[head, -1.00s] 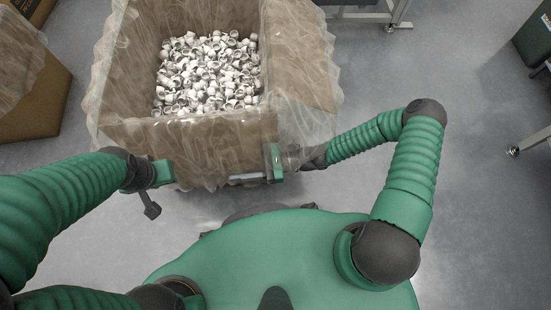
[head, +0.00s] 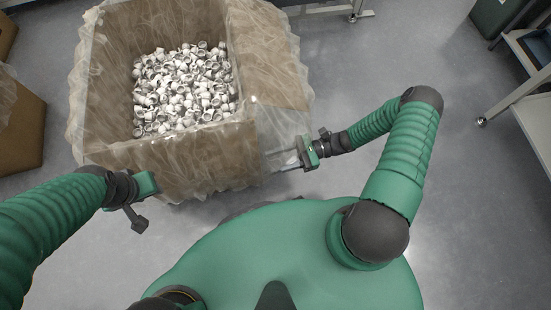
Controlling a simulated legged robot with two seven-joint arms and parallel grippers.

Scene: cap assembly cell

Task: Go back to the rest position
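My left gripper (head: 144,200) is at the left, low in front of the box's near left corner; it looks empty, but its finger gap does not show clearly. My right gripper (head: 304,153) is at the box's near right corner, beside the plastic liner. No task object shows in either gripper.
A large cardboard box (head: 170,156) lined with clear plastic stands ahead, holding many white caps (head: 185,88). Another brown box (head: 22,125) is at the left edge. A metal table (head: 525,100) stands at the right. Grey floor (head: 400,55) is clear between them.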

